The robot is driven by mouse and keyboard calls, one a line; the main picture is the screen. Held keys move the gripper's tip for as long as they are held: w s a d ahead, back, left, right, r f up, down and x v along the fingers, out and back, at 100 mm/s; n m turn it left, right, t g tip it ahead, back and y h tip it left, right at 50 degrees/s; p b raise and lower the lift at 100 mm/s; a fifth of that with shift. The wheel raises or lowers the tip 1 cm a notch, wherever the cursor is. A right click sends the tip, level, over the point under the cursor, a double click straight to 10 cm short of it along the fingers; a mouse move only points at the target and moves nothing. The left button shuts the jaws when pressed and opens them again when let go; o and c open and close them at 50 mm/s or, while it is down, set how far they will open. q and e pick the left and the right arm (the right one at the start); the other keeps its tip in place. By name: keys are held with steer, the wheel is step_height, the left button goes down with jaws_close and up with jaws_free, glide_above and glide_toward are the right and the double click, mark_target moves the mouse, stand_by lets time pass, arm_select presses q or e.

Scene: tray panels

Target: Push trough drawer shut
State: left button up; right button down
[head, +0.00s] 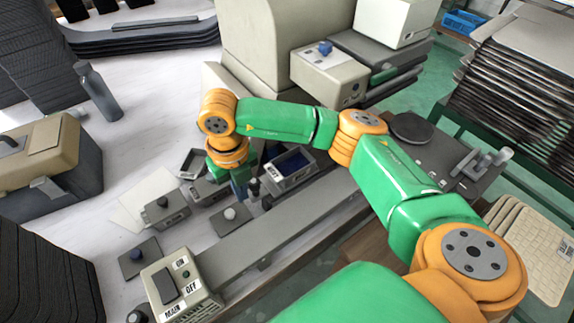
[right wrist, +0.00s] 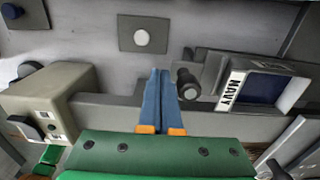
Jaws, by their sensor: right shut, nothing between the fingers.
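An open, trough-like grey drawer (head: 291,180) with a dark blue inside stands right of my right gripper in the head view. In the right wrist view the drawer (right wrist: 228,92) carries a white NAVY label, and a black round knob (right wrist: 187,82) sticks out towards my fingers. My right gripper (head: 239,192) points down, its blue fingers shut and empty. In the right wrist view its fingertips (right wrist: 160,72) are just left of the knob; whether they touch it I cannot tell. My left gripper is not in view.
A long grey rail (head: 285,222) runs along the table's near edge. A MAIN ON/OFF switch box (head: 190,287) stands at its left end. A beige housing (head: 330,82) stands behind.

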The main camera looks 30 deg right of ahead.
mark_target(286, 174)
stand_by(0.3)
steer(key=shift+w+d+b, duration=0.1)
steer(key=shift+d+b, duration=0.5)
steer(key=shift+d, duration=2.9)
steer(key=shift+w+d+b, duration=0.1)
steer(key=shift+d+b, duration=0.25)
steer(key=shift+d, duration=1.95)
steer(key=shift+a, duration=0.65)
steer(key=shift+r, duration=0.2)
step_height(286, 174, up, 7)
steer(key=p, duration=0.5)
steer(key=shift+f+p, duration=0.15)
steer(key=shift+p, duration=0.25)
